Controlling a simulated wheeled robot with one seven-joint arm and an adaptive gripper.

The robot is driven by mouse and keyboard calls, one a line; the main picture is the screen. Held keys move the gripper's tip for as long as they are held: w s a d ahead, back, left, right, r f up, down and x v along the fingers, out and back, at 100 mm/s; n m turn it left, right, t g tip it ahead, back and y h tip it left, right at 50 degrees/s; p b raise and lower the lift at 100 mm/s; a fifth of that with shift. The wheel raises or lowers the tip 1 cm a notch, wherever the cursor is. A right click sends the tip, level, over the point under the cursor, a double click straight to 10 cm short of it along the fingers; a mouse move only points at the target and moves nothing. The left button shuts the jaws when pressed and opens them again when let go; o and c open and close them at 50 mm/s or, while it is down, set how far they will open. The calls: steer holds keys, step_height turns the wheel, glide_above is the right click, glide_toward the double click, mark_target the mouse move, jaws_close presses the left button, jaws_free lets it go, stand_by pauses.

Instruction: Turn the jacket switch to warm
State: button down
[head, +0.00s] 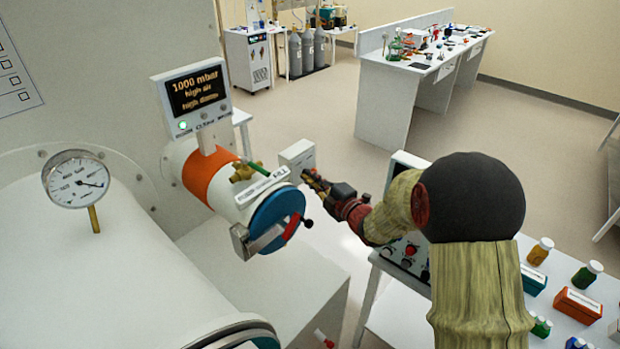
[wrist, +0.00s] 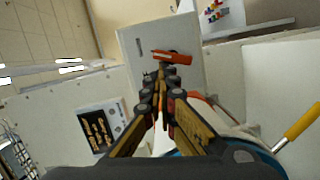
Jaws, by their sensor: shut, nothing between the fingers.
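A pale switch box (wrist: 140,70) fills the upper middle of the wrist view, with an orange-red lever (wrist: 174,57) lying across its face. I take this to be the jacket switch; no warm marking can be read. The box also shows in the head view (head: 296,155), beside the round blue-doored port, with its lever out of sight there. My gripper (wrist: 166,76) is shut and empty, its fingertips right at the lever in the wrist view. I cannot tell whether they touch it. In the head view, my gripper (head: 307,174) is just right of and below the box.
A display (head: 193,90) reads 1000 mbar, high air, high damp. A pressure gauge (head: 77,183) stands at left. A side bench (head: 392,318) with bottles is at lower right. Open floor lies beyond.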

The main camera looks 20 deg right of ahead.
steer(key=shift+w+d+r+m+g, duration=0.1)
steer(key=shift+d+r+m+g, duration=0.1)
steer(key=shift+m, duration=0.4)
steer(key=shift+w+d+r+m+g, duration=0.1)
steer(key=shift+r+m+g, duration=0.1)
steer(key=shift+m, duration=0.4)
steer(key=shift+d+r, duration=0.15)
steer(key=shift+d, duration=0.05)
steer(key=shift+b, duration=0.3)
